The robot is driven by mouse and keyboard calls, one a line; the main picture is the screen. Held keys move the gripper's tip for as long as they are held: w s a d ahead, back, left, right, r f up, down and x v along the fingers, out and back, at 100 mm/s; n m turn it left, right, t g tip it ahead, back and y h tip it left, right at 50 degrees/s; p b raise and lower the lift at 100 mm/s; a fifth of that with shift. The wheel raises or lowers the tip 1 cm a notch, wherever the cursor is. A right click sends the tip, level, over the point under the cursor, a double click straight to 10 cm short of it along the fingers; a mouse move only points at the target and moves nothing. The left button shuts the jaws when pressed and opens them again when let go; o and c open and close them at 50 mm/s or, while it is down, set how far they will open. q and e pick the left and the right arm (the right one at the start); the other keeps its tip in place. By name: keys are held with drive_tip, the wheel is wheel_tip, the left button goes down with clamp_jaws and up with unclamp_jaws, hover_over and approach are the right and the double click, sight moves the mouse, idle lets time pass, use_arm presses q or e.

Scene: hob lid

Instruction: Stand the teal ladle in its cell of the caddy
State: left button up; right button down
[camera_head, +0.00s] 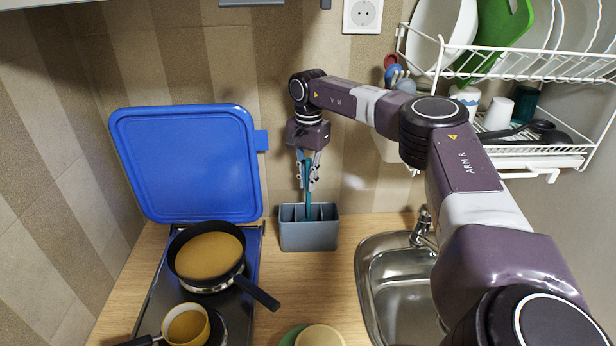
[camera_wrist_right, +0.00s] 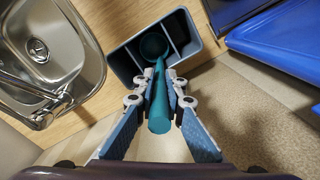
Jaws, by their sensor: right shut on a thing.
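The teal ladle (camera_head: 308,205) hangs upright, its handle between the fingers of my right gripper (camera_head: 309,181). The gripper is shut on the handle and points down above the grey-blue caddy (camera_head: 309,238). In the right wrist view the ladle (camera_wrist_right: 160,108) runs from between the fingertips (camera_wrist_right: 162,82) down to its round bowl. The bowl lies within the outline of what looks like the middle cell of the caddy (camera_wrist_right: 122,66). Whether it touches the cell floor cannot be told. My left gripper is not in view.
A blue hob lid (camera_head: 185,160) stands raised at the left, behind a pan (camera_head: 208,255) and a yellow pot (camera_head: 187,328). A sink (camera_head: 395,285) is right of the caddy. A white dish rack (camera_head: 530,150) hangs at the upper right.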

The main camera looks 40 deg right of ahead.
drive_tip(key=shift+f, duration=0.25)
drive_tip(key=c, duration=1.9)
unclamp_jaws()
wheel_tip(320, 180, up, 12)
drive_tip(key=shift+r, duration=0.1)
